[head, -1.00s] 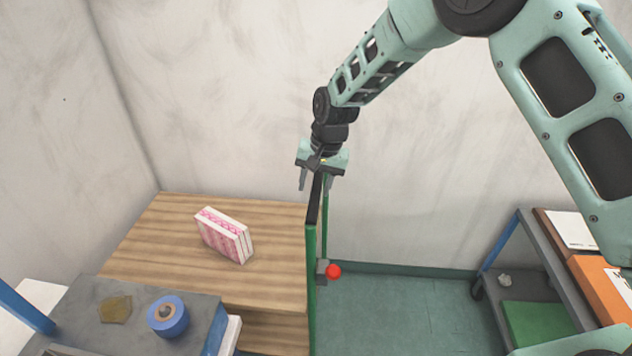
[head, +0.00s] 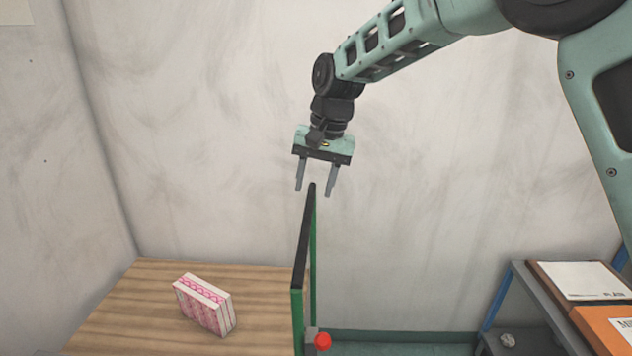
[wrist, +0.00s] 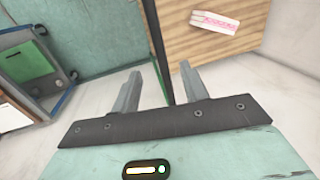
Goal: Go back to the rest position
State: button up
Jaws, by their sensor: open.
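My gripper (head: 315,190) is open and empty in the head view. It hangs fingers down, above the top of a dark-edged green upright frame (head: 304,240). In the wrist view my gripper's two fingers (wrist: 160,88) stand apart with nothing between them that they hold. The frame's edge (wrist: 158,50) shows beyond the fingers there.
A pink and white box (head: 204,305) stands on the wooden table (head: 120,305) to the left, also seen in the wrist view (wrist: 214,22). A red ball-shaped knob (head: 322,341) is low on the frame. A shelf cart (head: 500,305) with folders (head: 580,280) stands right.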

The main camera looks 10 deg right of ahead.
jog(key=shift+d+r, duration=0.1)
jog(key=shift+r, duration=0.3)
jog(key=s+a+f+n, duration=0.15)
jog(key=s+n, duration=0.45)
jog(key=s, duration=1.5)
jog(key=s+d+f+n, duration=0.2)
jog(key=s, duration=0.5)
jog(key=s+d+f+n+h, duration=0.1)
jog(key=s+d+f+n, duration=0.1)
jog(key=s, duration=0.5)
jog(key=shift+s+d+g+h, duration=0.3)
jog(key=shift+s+d, duration=0.05)
jog(key=shift+d, duration=0.2)
